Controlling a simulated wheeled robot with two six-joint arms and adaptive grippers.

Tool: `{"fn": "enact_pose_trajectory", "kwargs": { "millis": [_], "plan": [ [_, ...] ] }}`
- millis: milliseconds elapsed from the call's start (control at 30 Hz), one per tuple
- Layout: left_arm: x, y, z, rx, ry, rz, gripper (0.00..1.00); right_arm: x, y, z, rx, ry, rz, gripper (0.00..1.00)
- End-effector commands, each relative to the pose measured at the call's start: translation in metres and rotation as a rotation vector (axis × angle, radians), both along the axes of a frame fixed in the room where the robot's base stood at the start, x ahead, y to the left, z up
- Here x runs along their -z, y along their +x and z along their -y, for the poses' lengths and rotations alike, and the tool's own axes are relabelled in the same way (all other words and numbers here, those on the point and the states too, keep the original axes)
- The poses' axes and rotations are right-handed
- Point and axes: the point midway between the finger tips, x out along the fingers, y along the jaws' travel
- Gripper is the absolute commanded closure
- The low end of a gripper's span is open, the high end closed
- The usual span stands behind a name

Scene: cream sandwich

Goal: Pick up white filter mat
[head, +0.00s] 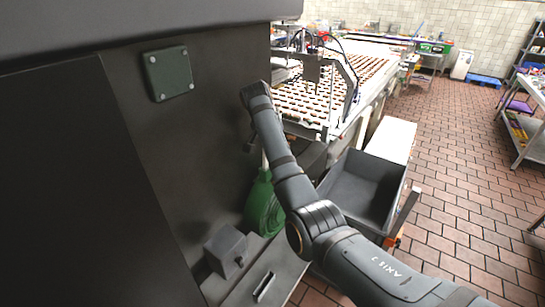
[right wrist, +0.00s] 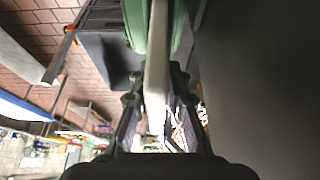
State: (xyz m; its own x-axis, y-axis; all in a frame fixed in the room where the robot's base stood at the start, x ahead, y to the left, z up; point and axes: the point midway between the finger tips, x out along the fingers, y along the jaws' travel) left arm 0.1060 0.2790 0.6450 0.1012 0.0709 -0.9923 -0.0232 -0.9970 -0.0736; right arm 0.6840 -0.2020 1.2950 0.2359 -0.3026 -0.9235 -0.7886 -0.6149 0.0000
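I cannot clearly make out a white filter mat as a sheet. In the right wrist view a pale, narrow strip (right wrist: 157,75) runs between the two fingers of my right gripper (right wrist: 158,88), in front of a green thing (right wrist: 135,25). The strip may be the mat seen edge-on or a handle; I cannot tell which. The fingers are close on both sides of it, but contact is unclear. In the head view my right arm reaches up to the dark machine wall and mostly hides its gripper. A green, rounded thing (head: 263,207) stands below it. My left gripper is not in view.
The dark machine wall (head: 150,140) fills the left, close to the arm. A grey box (head: 226,250) sits at its foot. A grey open bin (head: 365,185) stands right of the arm. A conveyor with rows of biscuits (head: 310,100) lies behind. The tiled floor (head: 460,200) is open at right.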

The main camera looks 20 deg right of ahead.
Motion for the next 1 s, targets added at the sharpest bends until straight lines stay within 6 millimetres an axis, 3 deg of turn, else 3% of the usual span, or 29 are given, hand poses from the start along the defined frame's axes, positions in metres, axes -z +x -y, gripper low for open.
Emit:
{"fn": "enact_pose_trajectory", "kwargs": {
  "millis": [100, 567, 1000],
  "plan": [
    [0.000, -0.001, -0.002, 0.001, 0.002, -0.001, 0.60, 0.000, 0.000, 0.000, 0.000, 0.000, 0.000, 1.00],
    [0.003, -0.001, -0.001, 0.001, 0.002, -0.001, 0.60, -0.007, 0.000, 0.000, 0.001, 0.000, 0.002, 1.00],
    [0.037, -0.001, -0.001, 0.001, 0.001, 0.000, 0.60, -0.079, 0.000, 0.000, 0.000, -0.002, 0.003, 1.00]
  ]
}}
